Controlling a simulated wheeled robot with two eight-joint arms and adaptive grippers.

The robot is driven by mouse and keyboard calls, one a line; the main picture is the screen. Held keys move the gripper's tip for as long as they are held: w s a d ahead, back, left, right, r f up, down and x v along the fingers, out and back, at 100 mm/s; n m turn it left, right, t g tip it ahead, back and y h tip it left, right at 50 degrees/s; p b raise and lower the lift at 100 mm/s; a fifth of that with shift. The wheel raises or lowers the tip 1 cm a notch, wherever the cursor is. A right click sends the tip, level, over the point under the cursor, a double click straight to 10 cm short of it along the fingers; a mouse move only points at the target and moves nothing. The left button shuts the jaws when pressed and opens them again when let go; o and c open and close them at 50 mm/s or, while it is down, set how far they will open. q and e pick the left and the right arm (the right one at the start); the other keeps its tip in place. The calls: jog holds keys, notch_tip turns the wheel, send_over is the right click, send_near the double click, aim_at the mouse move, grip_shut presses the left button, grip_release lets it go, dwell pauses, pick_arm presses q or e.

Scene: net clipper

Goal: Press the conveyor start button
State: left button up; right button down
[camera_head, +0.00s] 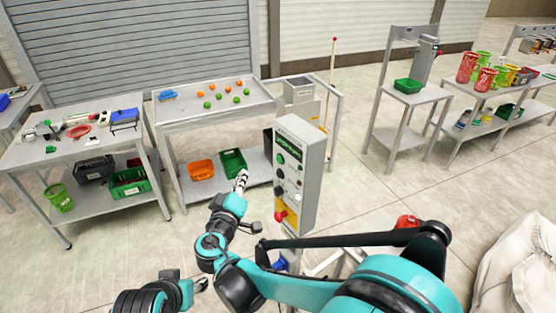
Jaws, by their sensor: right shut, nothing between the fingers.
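A grey control box (312,180) stands upright in the middle of the head view. Its front face carries a small display, a green button (280,159), dark controls below it and a red knob (281,215) on a yellow base. I cannot read the labels to tell which control is the start button. My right gripper (241,179) is shut and empty, just left of the box's front face. It points up and away and appears apart from the buttons. My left gripper (201,285) shows only partly at the bottom; its fingers are too small to judge.
A table with orange and green balls (208,105) stands behind, with an orange bin (201,170) and a green bin (232,162) below. A tool table (30,155) is at the left. A white sack (520,270) lies at the lower right. Open floor lies right of the box.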

aim_at(280, 159)
jog(key=w+d, duration=0.4)
jog(key=d, duration=0.3)
jog(key=shift+w+d, duration=0.25)
jog(key=shift+d, duration=0.05)
jog(key=shift+w+d, duration=0.1)
jog(key=shift+d, duration=0.05)
dwell(1.3)
jog(key=shift+w+d, duration=0.1)
jog(key=shift+d, duration=0.1)
